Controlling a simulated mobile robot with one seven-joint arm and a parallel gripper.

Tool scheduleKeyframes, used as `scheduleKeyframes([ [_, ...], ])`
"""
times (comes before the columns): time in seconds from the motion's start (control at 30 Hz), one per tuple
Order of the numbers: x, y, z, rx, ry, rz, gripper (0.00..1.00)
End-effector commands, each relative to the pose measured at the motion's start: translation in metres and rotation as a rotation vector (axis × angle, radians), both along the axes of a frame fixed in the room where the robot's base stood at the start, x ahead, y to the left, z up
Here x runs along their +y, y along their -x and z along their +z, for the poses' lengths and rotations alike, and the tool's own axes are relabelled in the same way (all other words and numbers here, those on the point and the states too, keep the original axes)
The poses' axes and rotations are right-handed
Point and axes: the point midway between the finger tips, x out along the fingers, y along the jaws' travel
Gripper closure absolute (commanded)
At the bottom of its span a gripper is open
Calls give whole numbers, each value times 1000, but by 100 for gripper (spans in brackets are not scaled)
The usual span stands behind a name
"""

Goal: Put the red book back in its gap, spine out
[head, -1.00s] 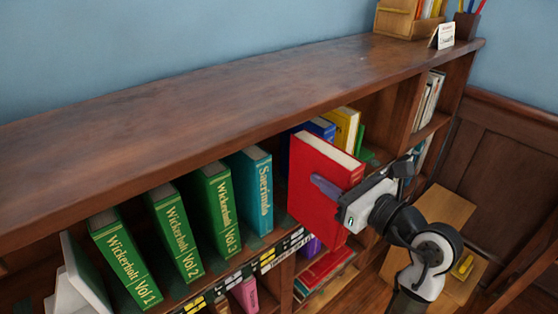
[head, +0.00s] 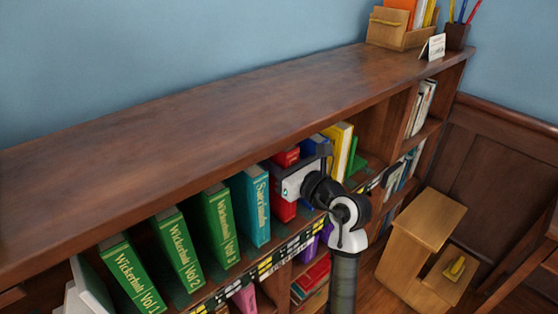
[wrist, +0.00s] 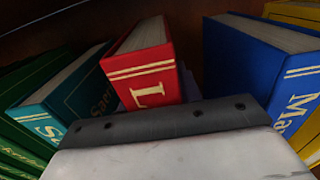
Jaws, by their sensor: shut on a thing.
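The red book (head: 284,210) stands upright in the shelf row, between the teal book (head: 257,205) and the blue book (head: 315,144). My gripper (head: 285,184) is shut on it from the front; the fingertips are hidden. In the wrist view the red book (wrist: 145,72) shows its spine towards me, with gold lines and a letter "L". The teal book (wrist: 72,100) is on its left and the blue book (wrist: 262,72) on its right, with visible space on both sides near the top. How deep it sits is hard to tell.
Green Wickerholt volumes (head: 178,245) stand to the left and a yellow book (head: 341,143) to the right. The bookcase top (head: 200,120) overhangs the row closely. A wooden step stool (head: 425,235) stands on the floor at the right.

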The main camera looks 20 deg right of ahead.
Motion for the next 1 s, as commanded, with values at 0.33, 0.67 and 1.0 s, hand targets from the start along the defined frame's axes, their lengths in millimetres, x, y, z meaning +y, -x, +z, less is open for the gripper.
scheduleKeyframes([
  [0.33,-2,2,-11,-2,-2,-5,100],
  [0.67,-2,2,-16,2,-2,-4,49],
  [1.0,-2,2,-14,2,-2,-4,44],
])
